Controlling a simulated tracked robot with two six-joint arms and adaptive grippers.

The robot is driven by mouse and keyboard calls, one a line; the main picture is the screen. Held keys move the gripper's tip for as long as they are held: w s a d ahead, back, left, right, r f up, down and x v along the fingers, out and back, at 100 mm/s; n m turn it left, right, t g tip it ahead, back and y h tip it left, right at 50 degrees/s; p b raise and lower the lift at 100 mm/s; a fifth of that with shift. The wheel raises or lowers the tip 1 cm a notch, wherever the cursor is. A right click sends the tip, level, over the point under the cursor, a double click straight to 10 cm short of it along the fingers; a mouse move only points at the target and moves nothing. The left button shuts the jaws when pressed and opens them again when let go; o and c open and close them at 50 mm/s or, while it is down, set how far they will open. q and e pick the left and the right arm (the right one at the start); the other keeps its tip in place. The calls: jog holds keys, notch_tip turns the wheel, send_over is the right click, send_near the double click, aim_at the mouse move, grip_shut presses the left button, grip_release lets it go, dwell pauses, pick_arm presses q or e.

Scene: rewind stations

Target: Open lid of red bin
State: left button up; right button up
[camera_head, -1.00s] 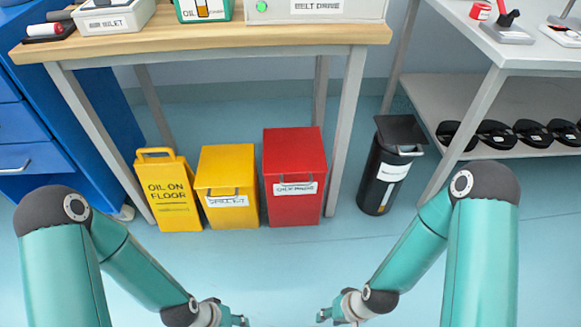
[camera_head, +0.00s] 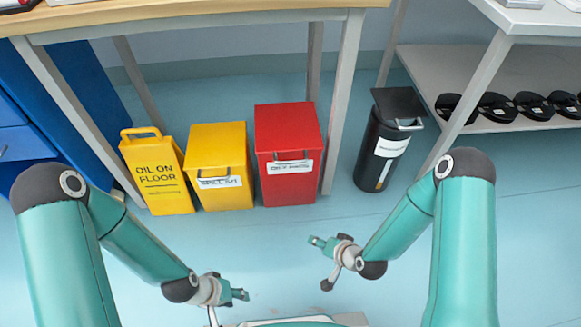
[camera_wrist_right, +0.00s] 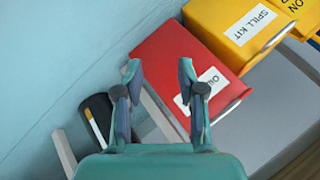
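The red bin (camera_head: 288,150) stands on the floor under the wooden bench, with its lid shut. A handle and a white label (camera_head: 290,167) are on its front. In the right wrist view the red bin (camera_wrist_right: 185,75) lies beyond my right gripper's fingers. My right gripper (camera_wrist_right: 160,75) is open and empty; in the head view it (camera_head: 318,242) is in front of the bin, a little to its right, apart from it. My left gripper (camera_head: 242,294) is low in the head view, apart from the bins; its finger gap is not clear.
A yellow spill kit bin (camera_head: 219,165) and a yellow floor sign (camera_head: 156,170) stand left of the red bin. A bench leg (camera_head: 343,100) and a black bin (camera_head: 386,145) stand to its right. The floor (camera_head: 270,240) in front is clear.

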jog(key=w+m+t+y+b, duration=0.1)
jog(key=w+m+t+b, duration=0.2)
jog(key=w+t, duration=0.35)
jog(key=m+t+y+b, duration=0.2)
jog(key=m+t, duration=0.3)
send_near(291, 161)
jog(key=b+x, duration=0.1)
jog(key=x, duration=0.2)
jog(key=b+x, duration=0.2)
jog(key=x, duration=0.1)
jog(key=f+b+x, duration=0.1)
jog(key=b+x, duration=0.1)
jog(key=x, duration=0.2)
pick_arm(q)
notch_tip(291, 161, down, 12)
jog(key=shift+r, duration=0.25)
pick_arm(e)
jog(key=shift+r, duration=0.1)
grip_shut()
